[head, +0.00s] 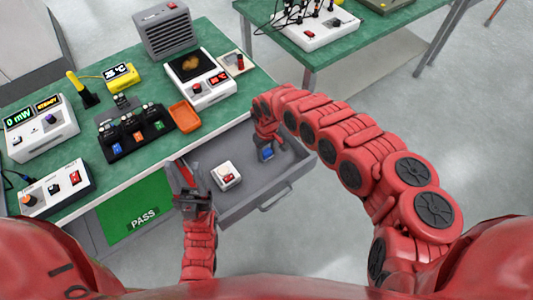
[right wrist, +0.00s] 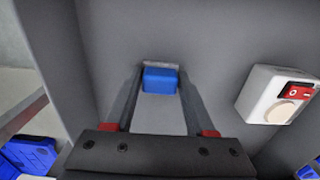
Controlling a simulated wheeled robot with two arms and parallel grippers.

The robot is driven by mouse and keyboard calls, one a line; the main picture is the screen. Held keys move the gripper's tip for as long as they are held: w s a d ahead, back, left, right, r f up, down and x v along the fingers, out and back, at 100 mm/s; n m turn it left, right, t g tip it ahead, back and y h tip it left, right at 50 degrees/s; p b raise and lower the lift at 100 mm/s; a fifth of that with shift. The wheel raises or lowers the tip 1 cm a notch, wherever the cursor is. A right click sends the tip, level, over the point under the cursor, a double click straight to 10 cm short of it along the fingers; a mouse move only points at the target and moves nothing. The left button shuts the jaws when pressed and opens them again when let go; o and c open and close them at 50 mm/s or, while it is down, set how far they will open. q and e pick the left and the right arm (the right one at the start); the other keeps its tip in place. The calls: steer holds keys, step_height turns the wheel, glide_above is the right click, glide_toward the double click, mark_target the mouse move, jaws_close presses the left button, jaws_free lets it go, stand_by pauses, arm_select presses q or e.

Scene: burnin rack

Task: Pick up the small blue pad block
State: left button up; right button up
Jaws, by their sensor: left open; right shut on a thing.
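The small blue pad block (head: 267,154) is in the open grey drawer, towards its right end. It also shows in the right wrist view (right wrist: 160,80), between the far ends of the fingers. My right gripper (head: 268,147) reaches down into the drawer and is shut on the block. I cannot tell whether the block touches the drawer floor. My left gripper (head: 188,182) is open and empty, near the drawer's left end, to the left of a white box.
The white box with a red switch (head: 226,176) lies in the drawer (head: 297,174); it also shows in the right wrist view (right wrist: 278,94). On the green bench above stand an orange tray (head: 184,116), a black rack with several small modules (head: 133,153) and a white scale (head: 209,95).

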mark_target(267, 151)
step_height(267, 151, up, 10)
stand_by(0.7)
